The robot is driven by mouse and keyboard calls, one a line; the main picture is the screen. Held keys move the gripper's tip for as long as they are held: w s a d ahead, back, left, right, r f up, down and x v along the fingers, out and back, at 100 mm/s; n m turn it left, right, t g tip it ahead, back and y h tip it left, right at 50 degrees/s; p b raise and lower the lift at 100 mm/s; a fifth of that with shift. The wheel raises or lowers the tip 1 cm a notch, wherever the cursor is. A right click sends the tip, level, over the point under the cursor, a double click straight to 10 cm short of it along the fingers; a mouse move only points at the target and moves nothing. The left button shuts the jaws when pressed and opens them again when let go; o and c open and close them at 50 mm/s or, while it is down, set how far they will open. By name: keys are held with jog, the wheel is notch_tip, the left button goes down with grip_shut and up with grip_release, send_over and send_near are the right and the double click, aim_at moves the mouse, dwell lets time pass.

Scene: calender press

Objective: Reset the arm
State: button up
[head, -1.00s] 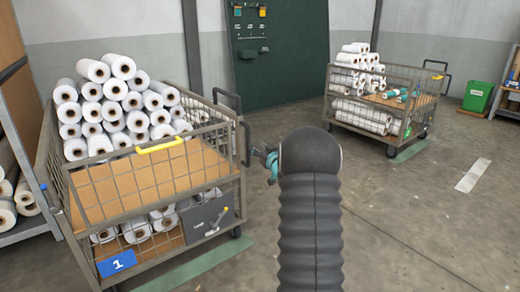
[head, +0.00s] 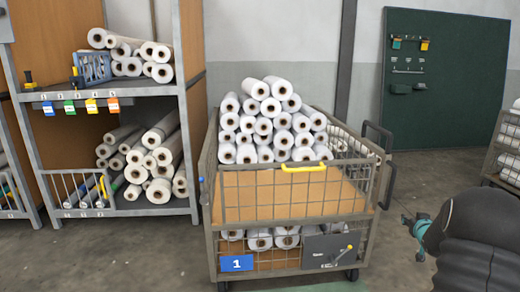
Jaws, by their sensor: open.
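My arm (head: 475,240), black with a ribbed sleeve, shows at the lower right edge and is partly cut off by the frame. My gripper (head: 415,230), teal and small in view, sticks out to the left of the arm's dark rounded joint. It is open, and nothing shows in it. It appears to the right of the wire cart marked 1 (head: 296,215), with a strip of floor showing between them in the picture. Part of the gripper is hidden behind the arm.
The cart carries a pile of white rolls (head: 265,122), with more below. A shelf rack (head: 187,100) with rolls stands left of it. A green tool board (head: 440,110) is at the back. Another wire cart (head: 503,150) shows at the right edge. Floor (head: 400,190) between the carts is clear.

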jog(key=s+a+f+m+g, duration=0.1)
jog(key=s+a+g, duration=0.3)
jog(key=s, duration=0.4)
jog(key=s+a+f+m+g, duration=0.15)
jog(key=s+a+g, duration=0.25)
jog(key=s, duration=0.4)
jog(key=s+a+r+n+y, duration=0.1)
jog(key=s+a+r, duration=0.4)
jog(key=s+a, duration=0.3)
jog(key=s+a+r+n+y, duration=0.2)
jog(key=s+a+r, duration=0.3)
jog(key=s+a, duration=0.4)
jog(key=s+a+r+n+y+p, duration=0.1)
jog(key=s+a+r, duration=0.3)
jog(key=s+a, duration=0.5)
jog(key=a+n, duration=0.1)
jog(key=a, duration=0.4)
jog(key=shift+s+a+r, duration=0.25)
jog(key=shift+r, duration=0.15)
